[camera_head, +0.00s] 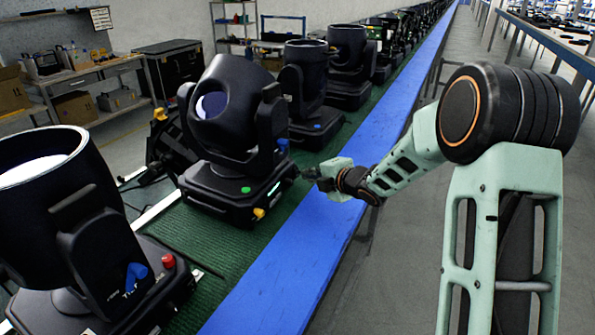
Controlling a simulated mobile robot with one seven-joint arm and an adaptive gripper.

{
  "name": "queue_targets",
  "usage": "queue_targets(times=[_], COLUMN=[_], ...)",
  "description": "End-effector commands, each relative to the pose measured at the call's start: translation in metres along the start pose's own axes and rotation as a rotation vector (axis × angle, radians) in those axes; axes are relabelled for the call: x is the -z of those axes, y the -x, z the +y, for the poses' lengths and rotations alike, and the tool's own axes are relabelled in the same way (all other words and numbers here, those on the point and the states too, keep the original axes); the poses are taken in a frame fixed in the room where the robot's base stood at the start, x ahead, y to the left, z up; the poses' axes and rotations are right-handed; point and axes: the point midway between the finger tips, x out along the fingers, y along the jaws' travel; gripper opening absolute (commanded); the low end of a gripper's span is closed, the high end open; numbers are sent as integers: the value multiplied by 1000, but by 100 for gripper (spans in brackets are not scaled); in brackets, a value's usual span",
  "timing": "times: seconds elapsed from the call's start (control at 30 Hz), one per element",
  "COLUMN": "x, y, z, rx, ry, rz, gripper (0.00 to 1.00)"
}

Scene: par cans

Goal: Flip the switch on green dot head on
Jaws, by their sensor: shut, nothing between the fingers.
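The head with the green dot is a black moving-head light (222,185) on the green belt, left of my gripper. Its green dot (246,189) is on the front of its base. A yellow part (259,213) sits at the base's lower corner and a blue part (282,143) on its yoke. I cannot make out the switch at this size. My gripper (311,173) is shut and empty, close to the right side of this base. I cannot tell whether it touches the base.
A larger head (70,210) with a red knob (168,261) stands at the near left. Another head with a blue dot (317,126) stands just behind. A blue rail (290,270) runs beside the green belt (215,262).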

Motion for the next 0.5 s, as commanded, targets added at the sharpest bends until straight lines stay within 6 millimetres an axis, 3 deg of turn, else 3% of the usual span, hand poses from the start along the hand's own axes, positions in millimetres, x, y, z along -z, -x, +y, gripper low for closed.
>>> queue_targets(times=[0.27,0.5], x=[-2,-12], y=[2,16], z=[-1,-12], rx=[0,1], ry=[0,-2], rz=[-1,-3], gripper=[0,0])
